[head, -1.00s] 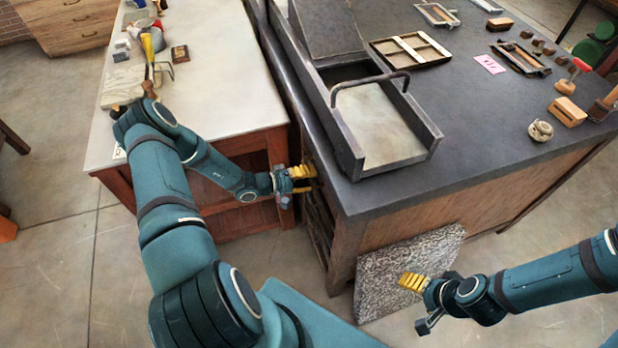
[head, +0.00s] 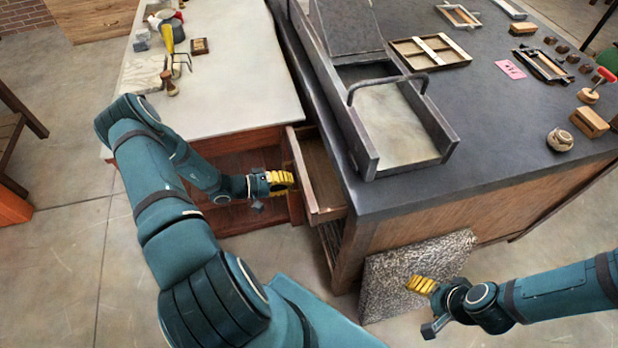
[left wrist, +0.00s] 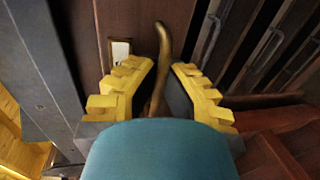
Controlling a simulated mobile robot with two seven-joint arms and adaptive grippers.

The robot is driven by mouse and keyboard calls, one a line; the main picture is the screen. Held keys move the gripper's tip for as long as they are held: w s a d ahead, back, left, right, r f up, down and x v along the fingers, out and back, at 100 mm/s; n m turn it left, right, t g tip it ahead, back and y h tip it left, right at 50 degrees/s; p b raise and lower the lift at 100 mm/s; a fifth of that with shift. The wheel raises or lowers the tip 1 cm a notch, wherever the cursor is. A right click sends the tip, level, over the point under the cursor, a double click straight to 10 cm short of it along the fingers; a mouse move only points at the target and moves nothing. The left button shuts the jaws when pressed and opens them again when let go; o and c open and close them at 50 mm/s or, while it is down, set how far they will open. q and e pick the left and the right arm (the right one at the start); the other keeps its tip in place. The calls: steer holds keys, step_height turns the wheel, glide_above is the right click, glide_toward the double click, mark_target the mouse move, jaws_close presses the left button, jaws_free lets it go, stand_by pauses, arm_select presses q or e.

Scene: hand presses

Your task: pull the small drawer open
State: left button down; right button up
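The small wooden drawer (head: 322,172) stands pulled out of the left side of the dark-topped bench, and its inside shows in the head view. My left gripper (head: 284,180) is at its front face. In the left wrist view, a curved brass handle (left wrist: 163,50) on the drawer front (left wrist: 180,20) stands between the yellow fingers of my left gripper (left wrist: 163,68). The fingers are apart, with gaps visible beside the handle. My right gripper (head: 422,286) hangs empty in front of the bench; its finger opening is unclear.
A pale-topped cabinet (head: 225,75) with tools stands left of the drawer, across a narrow gap. The dark bench top (head: 475,150) carries a metal press bed (head: 400,130) near the drawer. A speckled slab (head: 395,275) leans on the bench's front. Open floor lies below.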

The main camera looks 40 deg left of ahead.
arm_select(q)
steer(key=f+b+v, duration=0.2)
steer(key=f+v, duration=0.1)
steer(key=v, duration=1.1)
steer(key=shift+s+a, duration=0.2)
steer(key=shift+s, duration=0.2)
steer(key=c, duration=1.1)
jaws_free()
steer(key=shift+o, duration=0.2)
steer(key=v, duration=1.2)
